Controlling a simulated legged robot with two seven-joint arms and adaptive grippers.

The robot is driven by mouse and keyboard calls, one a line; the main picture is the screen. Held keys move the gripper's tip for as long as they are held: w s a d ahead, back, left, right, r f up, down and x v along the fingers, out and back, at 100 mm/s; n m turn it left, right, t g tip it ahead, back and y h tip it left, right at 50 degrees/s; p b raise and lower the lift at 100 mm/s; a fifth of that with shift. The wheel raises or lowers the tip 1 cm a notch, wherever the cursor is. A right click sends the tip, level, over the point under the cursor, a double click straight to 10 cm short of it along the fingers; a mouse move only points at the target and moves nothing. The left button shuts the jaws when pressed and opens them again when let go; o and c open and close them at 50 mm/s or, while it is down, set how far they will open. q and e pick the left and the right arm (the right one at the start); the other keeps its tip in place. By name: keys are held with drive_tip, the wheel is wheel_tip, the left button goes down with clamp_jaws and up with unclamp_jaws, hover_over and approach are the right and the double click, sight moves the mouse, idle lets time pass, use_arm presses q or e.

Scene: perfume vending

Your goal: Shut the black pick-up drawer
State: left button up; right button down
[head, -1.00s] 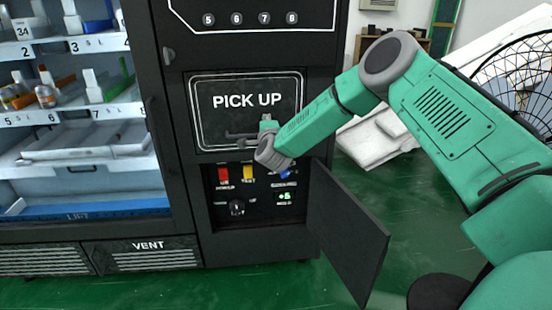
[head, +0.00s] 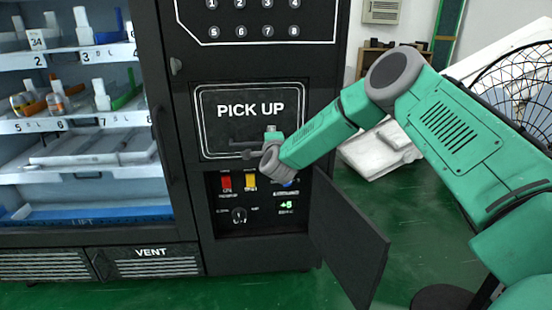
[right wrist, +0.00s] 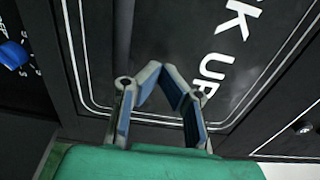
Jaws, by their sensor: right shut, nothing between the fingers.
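The black pick-up drawer (head: 290,107) has a white outline and "PICK UP" lettering on the vending machine's front. Its face looks about flush with the surrounding panel; a small gap cannot be ruled out. My right gripper (head: 240,149) is at the lower middle of the drawer face, fingers pointing left, shut and empty. In the right wrist view, the gripper (right wrist: 160,75) is in front of the drawer face (right wrist: 165,30), with its fingers angled together. Whether it touches the face cannot be told. My left gripper is not in view.
Below the drawer is an open control compartment with red (head: 226,181) and yellow (head: 250,180) switches and a knob (head: 239,214). Its black door (head: 348,240) hangs open to the right, below my right arm. Glass-fronted shelves stand left. Green floor is clear in front.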

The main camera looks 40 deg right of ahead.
drive_tip(key=w+a+p+v, duration=0.1)
drive_tip(key=p+v, duration=0.1)
drive_tip(key=v, duration=0.9)
drive_tip(key=s+a+f+n+g+y+p, duration=0.3)
drive_tip(key=s+a+f+n+g+y, duration=0.45)
drive_tip(key=s+a+f+n, duration=0.95)
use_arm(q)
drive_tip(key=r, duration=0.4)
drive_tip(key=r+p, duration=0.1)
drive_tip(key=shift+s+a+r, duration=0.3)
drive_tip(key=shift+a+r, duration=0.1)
use_arm(e)
drive_tip(key=s+f+n+g+y, duration=0.1)
drive_tip(key=s+f+n+g, duration=0.2)
drive_tip(key=s, duration=1)
drive_tip(key=s+f+n+g, duration=0.4)
drive_tip(key=s, duration=1)
drive_tip(key=shift+n+y, duration=0.35)
drive_tip(key=shift+n, duration=0.05)
